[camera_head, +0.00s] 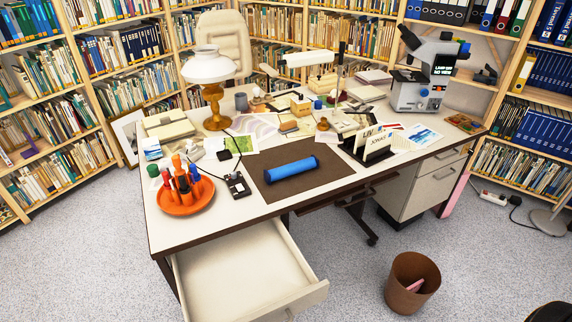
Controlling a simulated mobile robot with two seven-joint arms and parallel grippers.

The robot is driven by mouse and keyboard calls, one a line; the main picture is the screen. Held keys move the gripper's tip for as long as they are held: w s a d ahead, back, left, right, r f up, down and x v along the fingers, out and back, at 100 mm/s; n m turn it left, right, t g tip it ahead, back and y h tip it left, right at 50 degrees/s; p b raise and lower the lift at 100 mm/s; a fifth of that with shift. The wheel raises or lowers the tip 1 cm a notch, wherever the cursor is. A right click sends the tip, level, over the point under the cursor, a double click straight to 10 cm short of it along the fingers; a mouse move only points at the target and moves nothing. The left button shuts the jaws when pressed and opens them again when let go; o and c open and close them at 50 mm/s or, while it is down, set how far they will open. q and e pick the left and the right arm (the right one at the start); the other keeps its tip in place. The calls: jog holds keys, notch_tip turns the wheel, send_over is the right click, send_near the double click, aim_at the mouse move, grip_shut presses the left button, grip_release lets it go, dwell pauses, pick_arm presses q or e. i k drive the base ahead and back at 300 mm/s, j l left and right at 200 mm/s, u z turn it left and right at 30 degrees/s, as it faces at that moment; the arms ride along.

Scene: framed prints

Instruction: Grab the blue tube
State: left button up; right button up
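A blue tube (291,174) with dark ends lies on its side on a brown desk mat (325,180), near the front middle of the white-topped desk (222,222). It is tilted slightly, its right end farther back. Nothing covers it or touches it except the mat. Neither of my grippers shows in the head view.
An orange tray (187,208) of upright bottles and a small black device (238,185) stand left of the mat. A card holder (372,148) stands right of it. An open drawer (245,275) juts out at front left. A brown bin (412,282) stands on the floor at front right.

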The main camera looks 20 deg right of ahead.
aim_at(277, 173)
jog(key=l+u, duration=0.45)
jog(key=l, duration=0.45)
jog(key=i+l+u, duration=0.25)
jog(key=l, duration=0.2)
jog(key=l+u, duration=0.25)
jog(key=l, duration=0.15)
jog(key=l+u, duration=0.25)
jog(key=l, duration=0.25)
